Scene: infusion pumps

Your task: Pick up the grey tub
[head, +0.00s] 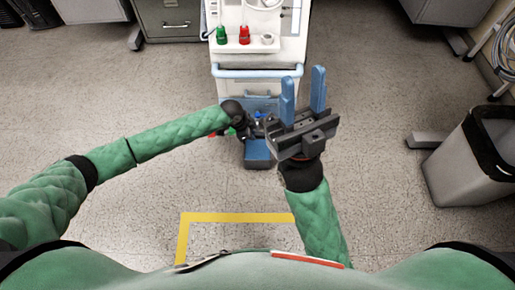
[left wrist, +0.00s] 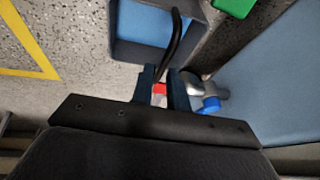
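A small pale grey round tub (head: 267,39) stands on the cart's top tray, right of a red item (head: 244,36) and a green item (head: 222,36). My left gripper (head: 258,127) is low in front of the cart, well below that tray and apart from the tub. In the left wrist view its blue fingers (left wrist: 164,86) stand a narrow gap apart, with a red and pale thing showing between them; whether they grip anything is unclear. My right gripper (head: 303,92) is open and empty, its fingers pointing up the picture, right of the cart's lower front.
The white cart has a blue front handle (head: 257,73). In the left wrist view, a black curved strip (left wrist: 173,40) crosses a blue-grey recessed part (left wrist: 128,35). A black-lined waste bin (head: 460,172) stands right. Yellow tape (head: 235,217) marks the floor, which is open at left.

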